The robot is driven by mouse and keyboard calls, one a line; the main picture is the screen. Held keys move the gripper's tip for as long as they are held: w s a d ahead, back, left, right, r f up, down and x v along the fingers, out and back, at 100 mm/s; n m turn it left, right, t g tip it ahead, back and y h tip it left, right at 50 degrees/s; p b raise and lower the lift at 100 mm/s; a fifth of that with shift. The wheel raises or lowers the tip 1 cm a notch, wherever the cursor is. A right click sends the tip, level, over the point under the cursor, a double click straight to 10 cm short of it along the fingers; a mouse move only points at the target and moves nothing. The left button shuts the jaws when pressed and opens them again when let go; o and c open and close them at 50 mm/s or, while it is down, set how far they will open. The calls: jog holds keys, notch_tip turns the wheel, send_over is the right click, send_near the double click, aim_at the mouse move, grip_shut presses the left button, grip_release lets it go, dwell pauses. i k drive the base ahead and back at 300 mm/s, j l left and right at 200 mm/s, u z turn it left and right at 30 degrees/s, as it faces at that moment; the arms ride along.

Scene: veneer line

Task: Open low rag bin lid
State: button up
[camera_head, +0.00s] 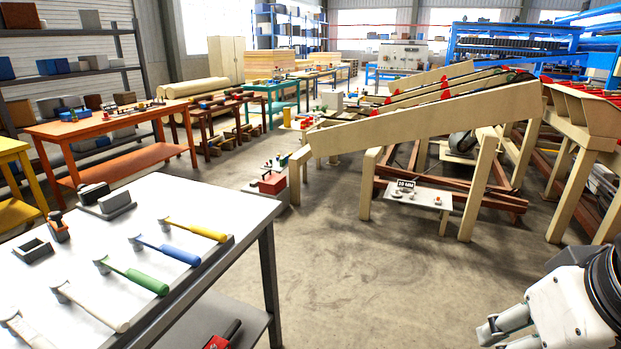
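I cannot make out for certain which thing is the low rag bin or its lid. A small red box (272,184) stands low on the floor behind the white table, with a darker top; it is too small to tell whether it has a lid. A red and black object (224,336) lies on the table's lower shelf, partly cut off by the picture's bottom edge. My gripper (489,334) is at the bottom right over bare floor, far from both and touching nothing visible. Its fingers are partly cut off, so its opening is unclear.
A white table (190,196) with several coloured-handle tools fills the lower left. A wooden sloped rack (430,114) stands at centre right, with a small low table (413,196) under it. An orange workbench (115,122) is at left. The concrete floor in the middle is clear.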

aim_at(273, 180)
jog(key=i+j, duration=0.1)
jog(key=i, duration=0.5)
jog(key=i+j+z, duration=0.1)
jog(key=i, duration=0.5)
jog(key=i+z, duration=0.3)
jog(key=i, duration=1.6)
jog(key=i+j+u, duration=0.1)
jog(key=i+u, duration=0.25)
jog(key=i, duration=0.25)
jog(key=i+u, duration=0.3)
jog(key=i, duration=0.25)
jog(key=i+l+u, duration=0.35)
jog(key=i, duration=0.25)
jog(key=i+j+z, duration=0.45)
jog(key=i+j, duration=1.15)
